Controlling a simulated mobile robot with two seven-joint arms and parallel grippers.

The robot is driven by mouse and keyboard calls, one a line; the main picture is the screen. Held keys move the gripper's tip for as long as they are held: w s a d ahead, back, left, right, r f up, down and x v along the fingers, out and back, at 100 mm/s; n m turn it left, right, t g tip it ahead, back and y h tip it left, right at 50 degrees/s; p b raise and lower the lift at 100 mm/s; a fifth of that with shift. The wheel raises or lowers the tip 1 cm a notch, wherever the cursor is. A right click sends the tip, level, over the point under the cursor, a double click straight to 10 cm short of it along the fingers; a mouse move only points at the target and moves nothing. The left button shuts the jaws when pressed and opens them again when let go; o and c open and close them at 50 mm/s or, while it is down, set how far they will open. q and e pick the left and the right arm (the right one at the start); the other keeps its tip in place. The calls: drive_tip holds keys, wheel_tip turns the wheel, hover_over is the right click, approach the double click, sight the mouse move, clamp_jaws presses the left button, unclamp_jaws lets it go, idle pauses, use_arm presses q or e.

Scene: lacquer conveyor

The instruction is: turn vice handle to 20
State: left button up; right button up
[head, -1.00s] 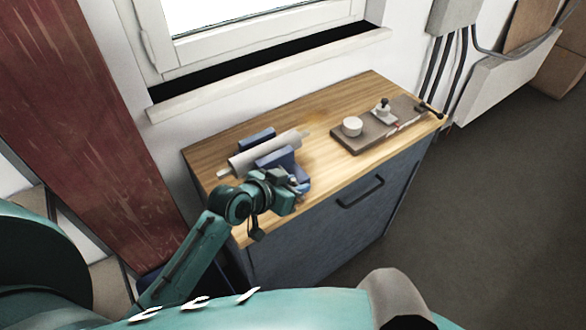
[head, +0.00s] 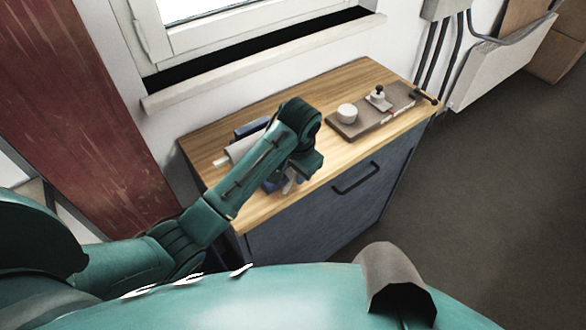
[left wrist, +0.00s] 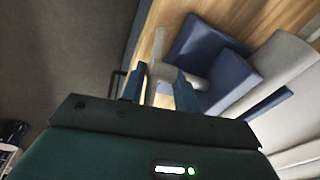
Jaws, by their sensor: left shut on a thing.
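The blue vice (head: 252,127) stands at the left end of the wooden bench top, clamping a pale grey roller (head: 240,150). My left arm covers much of the vice in the head view. My left gripper (head: 290,184) is at the vice's front side, beside the bench's front edge. In the left wrist view, the gripper (left wrist: 160,88) is shut on the light grey vice handle (left wrist: 155,72), which lies between its fingers. The vice's blue jaws (left wrist: 202,48) and the roller (left wrist: 278,65) show just beyond. No scale or number is readable. My right gripper is not in view.
A brown board (head: 372,118) holds a white round pot (head: 347,113) and a small knobbed block (head: 380,97) at the bench's right end. A drawer handle (head: 357,178) sticks out from the cabinet front. The middle of the wooden top (head: 320,90) is clear.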

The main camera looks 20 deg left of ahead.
use_arm(q)
drive_tip(key=g+y, duration=0.2)
drive_tip(key=g, duration=0.1)
drive_tip(key=shift+w+d+f+m+g+y, duration=0.2)
drive_tip(key=shift+m+g+y, duration=0.1)
drive_tip(key=shift+y, duration=0.1)
drive_tip(key=shift+f, duration=0.1)
idle(0.4)
drive_tip(key=o, duration=1)
drive_tip(key=shift+c, duration=0.2)
drive_tip(key=shift+w+a, duration=0.1)
